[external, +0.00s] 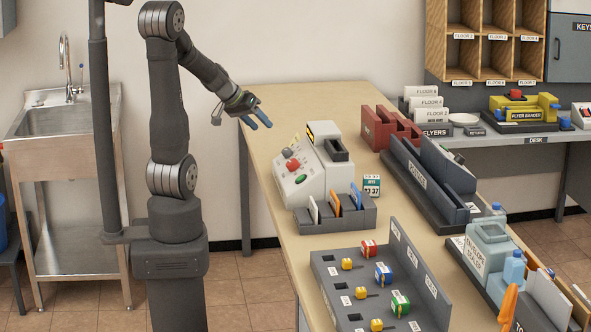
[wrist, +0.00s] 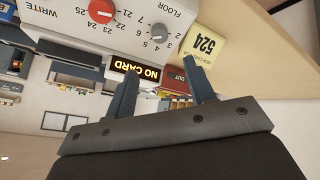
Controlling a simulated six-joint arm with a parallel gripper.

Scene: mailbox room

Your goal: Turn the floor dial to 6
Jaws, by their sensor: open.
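The floor dial (wrist: 159,32) is a small grey knob on a white panel, seen upside down in the wrist view, with numbers around it and the word FLOOR beside it. I cannot tell which number it points to. It belongs to the white machine (external: 318,152) on the table in the external view, where the dial is too small to make out clearly. My gripper (wrist: 162,90) is open and empty, its two dark fingers apart. In the external view my gripper (external: 258,122) hangs above the table's left edge, left of and above the machine, touching nothing.
A larger red knob (wrist: 101,10) sits beside the floor dial. A grey card rack (external: 345,217) stands before the machine. The air around my gripper is free.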

